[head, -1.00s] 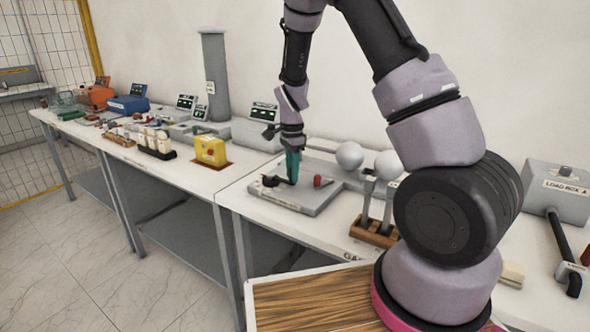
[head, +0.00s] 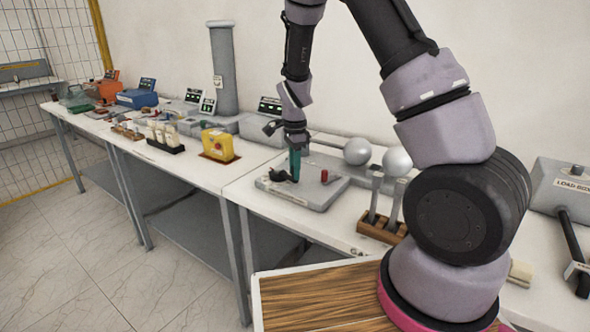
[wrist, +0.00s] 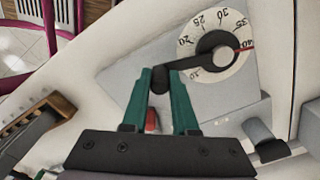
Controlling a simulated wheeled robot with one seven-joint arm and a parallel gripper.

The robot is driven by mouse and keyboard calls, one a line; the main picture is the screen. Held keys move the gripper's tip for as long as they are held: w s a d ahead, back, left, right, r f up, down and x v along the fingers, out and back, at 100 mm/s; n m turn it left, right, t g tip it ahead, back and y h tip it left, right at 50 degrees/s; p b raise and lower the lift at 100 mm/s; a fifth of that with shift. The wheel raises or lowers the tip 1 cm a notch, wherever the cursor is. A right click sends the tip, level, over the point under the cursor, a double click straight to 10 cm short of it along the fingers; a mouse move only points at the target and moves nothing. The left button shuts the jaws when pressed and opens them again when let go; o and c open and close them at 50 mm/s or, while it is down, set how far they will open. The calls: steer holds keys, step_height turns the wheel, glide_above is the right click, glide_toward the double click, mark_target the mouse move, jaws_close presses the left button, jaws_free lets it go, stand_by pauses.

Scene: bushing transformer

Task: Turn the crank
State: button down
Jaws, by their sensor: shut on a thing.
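The crank is a black arm (wrist: 190,62) on a round hub, running left from the centre of a white numbered dial (wrist: 214,45) in the wrist view. Its black knob (wrist: 160,80) sits between the tips of my gripper's teal fingers (wrist: 160,76). The gripper is shut on this knob. A red mark on the dial lies near 40. In the head view my gripper (head: 295,165) points down over the grey base plate (head: 313,197) that carries the crank; the dial face is not readable there.
A red knob (head: 324,176) stands on the same plate, right of my gripper. A yellow box (head: 217,145) is to the left. A tall grey column (head: 223,70) stands behind.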

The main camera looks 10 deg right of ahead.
steer(key=c, duration=0.7)
jaws_free()
step_height(320, 180, up, 9)
steer(key=shift+r, duration=0.9)
